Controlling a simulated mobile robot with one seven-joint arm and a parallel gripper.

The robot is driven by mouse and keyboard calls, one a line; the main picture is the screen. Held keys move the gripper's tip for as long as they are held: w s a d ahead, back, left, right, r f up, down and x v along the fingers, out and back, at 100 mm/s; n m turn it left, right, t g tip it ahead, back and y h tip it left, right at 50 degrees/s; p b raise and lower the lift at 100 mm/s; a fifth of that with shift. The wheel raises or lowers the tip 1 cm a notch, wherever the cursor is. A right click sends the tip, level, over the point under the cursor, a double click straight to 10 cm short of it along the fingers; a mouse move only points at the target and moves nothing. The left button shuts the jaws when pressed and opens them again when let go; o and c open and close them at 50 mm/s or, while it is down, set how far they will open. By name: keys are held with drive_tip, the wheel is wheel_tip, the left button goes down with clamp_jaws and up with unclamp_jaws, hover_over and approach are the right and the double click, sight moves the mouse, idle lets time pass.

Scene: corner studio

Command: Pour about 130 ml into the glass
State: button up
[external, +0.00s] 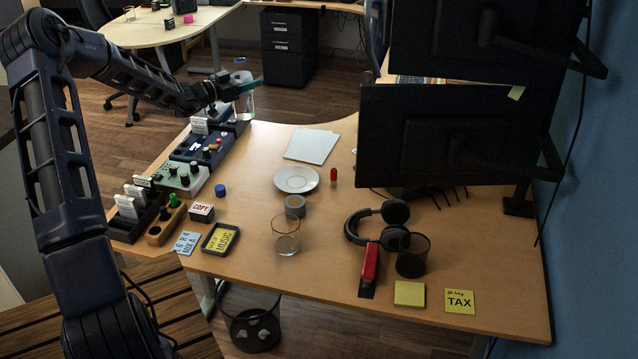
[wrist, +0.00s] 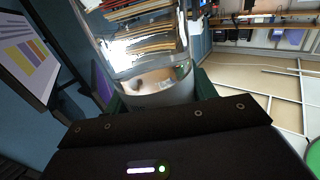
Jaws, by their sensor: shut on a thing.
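The glass (external: 286,238), a clear tumbler, stands upright on the front middle of the desk in the external view. I cannot tell if any liquid is in it. My gripper (external: 245,87) is shut on a clear vessel (external: 245,107) beyond the desk's back left edge, far from the glass. The vessel looks upright, with pale liquid low in it. In the wrist view the vessel (wrist: 148,50) fills the top middle between the green fingers of my gripper (wrist: 158,95). Its base is hidden there.
On the desk (external: 330,275), a white saucer (external: 296,179), grey tape roll (external: 295,205), headphones (external: 375,222), red stapler (external: 370,265) and dark cup (external: 412,258) surround the glass. Audio boxes (external: 182,177) line the left edge. Monitors (external: 450,135) stand at right.

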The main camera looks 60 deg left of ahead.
drive_tip(key=shift+r, duration=0.8)
drive_tip(key=shift+d+r, duration=0.1)
drive_tip(key=shift+d, duration=0.15)
drive_tip(key=s+d+f+m+h, duration=0.2)
drive_tip(key=d+m+h, duration=0.4)
drive_tip(key=d, duration=1.5)
drive_tip(key=s+d+m+g+h, duration=0.2)
drive_tip(key=s+d+h, duration=0.3)
drive_tip(key=d, duration=0.6)
drive_tip(key=s+d+m+g+h, duration=0.1)
drive_tip(key=s+d+g+h, duration=0.1)
drive_tip(key=s+d, duration=0.6)
wheel_tip(320, 180, down, 22)
drive_tip(key=w+d, duration=0.1)
drive_tip(key=d, duration=0.1)
drive_tip(key=shift+w+d+r, duration=0.15)
drive_tip(key=shift+w+r, duration=0.05)
drive_tip(key=shift+w, duration=0.15)
drive_tip(key=shift+n, duration=0.3)
